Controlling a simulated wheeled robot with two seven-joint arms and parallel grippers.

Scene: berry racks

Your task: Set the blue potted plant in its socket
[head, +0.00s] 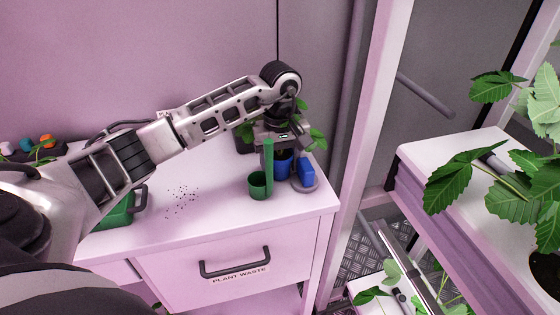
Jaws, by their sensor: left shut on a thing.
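The blue potted plant (284,165) is on the white cabinet top, at the right end. Its leaves (316,139) show on both sides of my left gripper (280,143). That gripper is shut on the blue potted plant from above. Its fingertips are partly hidden, and I cannot tell whether the pot touches the cabinet top. No socket can be clearly made out. My right gripper is out of view.
A green cup (258,187) with an upright green strip stands just in front of the pot. A blue block (307,171) is close on the right. Dark crumbs lie on the cabinet top (222,212). A rack with leafy plants (450,182) stands at right, past a pale post (368,110).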

